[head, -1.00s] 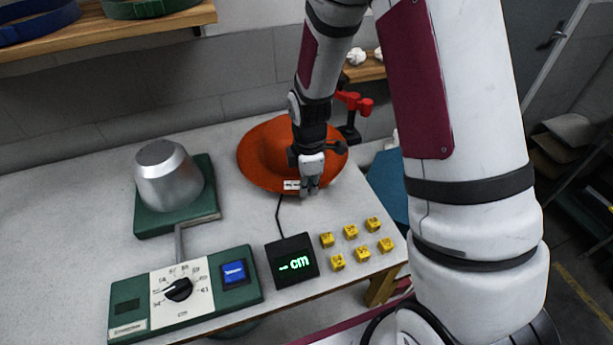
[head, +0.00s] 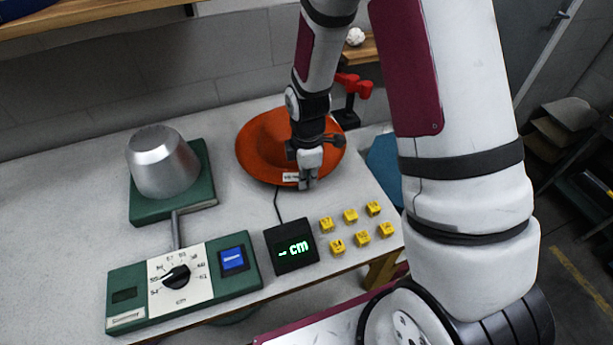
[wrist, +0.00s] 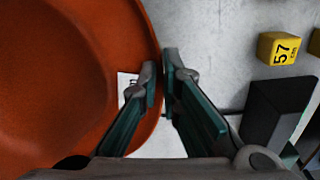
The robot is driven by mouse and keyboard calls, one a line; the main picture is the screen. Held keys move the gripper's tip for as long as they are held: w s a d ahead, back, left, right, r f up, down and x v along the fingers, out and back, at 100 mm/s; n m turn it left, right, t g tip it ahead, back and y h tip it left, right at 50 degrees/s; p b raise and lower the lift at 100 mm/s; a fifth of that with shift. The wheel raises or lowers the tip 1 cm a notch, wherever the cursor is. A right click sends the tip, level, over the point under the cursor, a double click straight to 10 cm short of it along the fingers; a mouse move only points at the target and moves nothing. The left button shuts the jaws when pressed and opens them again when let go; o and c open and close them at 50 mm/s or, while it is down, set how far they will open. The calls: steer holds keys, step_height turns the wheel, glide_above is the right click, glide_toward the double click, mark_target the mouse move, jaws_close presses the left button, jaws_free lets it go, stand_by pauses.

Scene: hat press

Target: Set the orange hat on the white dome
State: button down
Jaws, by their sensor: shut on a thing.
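The orange hat (head: 262,150) lies on the table with its brim outward, partly hidden by my wrist. A small white tag (head: 290,177) is on its near brim. My gripper (head: 307,184) is at the near right edge of the hat. In the wrist view, the fingers (wrist: 160,80) pinch the rim of the brim (wrist: 90,75) beside the tag. No plainly white dome shows. The nearest match is a silver-grey, flat-topped metal form (head: 162,165) on a green base (head: 205,190) to the left, with nothing on it.
A green control box (head: 130,292) with a dial stands in front of the metal form. A black "cm" display (head: 291,247) and several yellow numbered cubes (head: 350,216) lie in front of the hat. A red clamp (head: 352,85) stands behind it. Table between form and hat is clear.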

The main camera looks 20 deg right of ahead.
steer(key=shift+f, duration=0.75)
steer(key=c, duration=1.7)
jaws_free()
step_height(320, 180, up, 12)
steer(key=shift+s, duration=0.2)
steer(key=s+d+r+m+t, duration=0.1)
steer(key=s+r+m+t, duration=0.4)
steer(key=s+r+m, duration=1.1)
steer(key=v, duration=0.6)
steer(key=shift+r, duration=0.2)
